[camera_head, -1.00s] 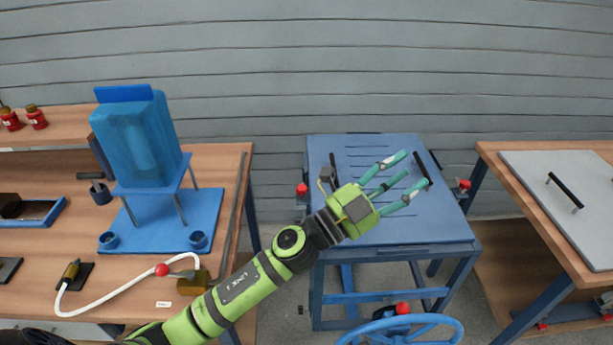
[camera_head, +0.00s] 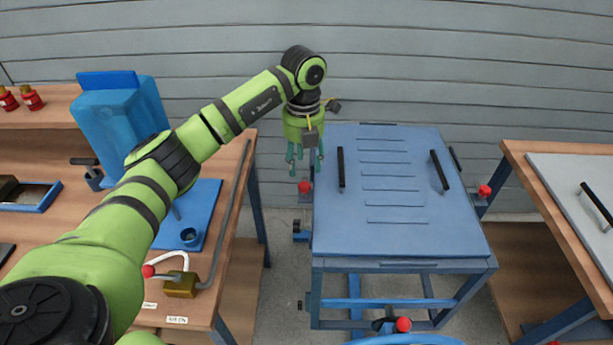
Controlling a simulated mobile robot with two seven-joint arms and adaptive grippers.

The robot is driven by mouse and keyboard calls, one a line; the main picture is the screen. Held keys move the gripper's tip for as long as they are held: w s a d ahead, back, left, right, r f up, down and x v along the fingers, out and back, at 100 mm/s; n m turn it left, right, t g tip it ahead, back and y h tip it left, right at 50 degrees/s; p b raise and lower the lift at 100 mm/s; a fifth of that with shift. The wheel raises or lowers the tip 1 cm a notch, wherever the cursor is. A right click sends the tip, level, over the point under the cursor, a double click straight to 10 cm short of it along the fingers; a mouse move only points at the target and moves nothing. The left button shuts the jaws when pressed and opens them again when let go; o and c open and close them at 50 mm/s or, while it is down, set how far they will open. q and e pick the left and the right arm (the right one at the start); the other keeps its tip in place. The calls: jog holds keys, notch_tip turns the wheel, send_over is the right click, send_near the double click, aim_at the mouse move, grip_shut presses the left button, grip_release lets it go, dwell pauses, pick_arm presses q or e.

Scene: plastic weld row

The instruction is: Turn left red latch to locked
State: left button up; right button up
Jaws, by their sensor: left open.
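The left red latch (camera_head: 305,187) is a small red knob at the left side of the blue slotted table (camera_head: 400,225). My left gripper (camera_head: 305,165) points down directly above this knob, with its teal fingers spread and empty. The fingertips are close to the knob; I cannot tell whether they touch it. A second red latch (camera_head: 484,191) sits at the table's right side. My right gripper is not in view.
Two black handles, left (camera_head: 341,168) and right (camera_head: 439,171), stand on the blue table top. A wooden bench with a blue tank (camera_head: 120,125) is on the left. A bench with a grey panel (camera_head: 575,190) is on the right. A red-knobbed blue wheel is at the bottom.

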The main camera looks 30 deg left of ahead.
aim_at(304, 185)
pick_arm(q)
jog(key=shift+d+f+p, duration=0.1)
jog(key=shift+f+p, duration=0.4)
jog(key=shift+f, duration=2.65)
grip_shut()
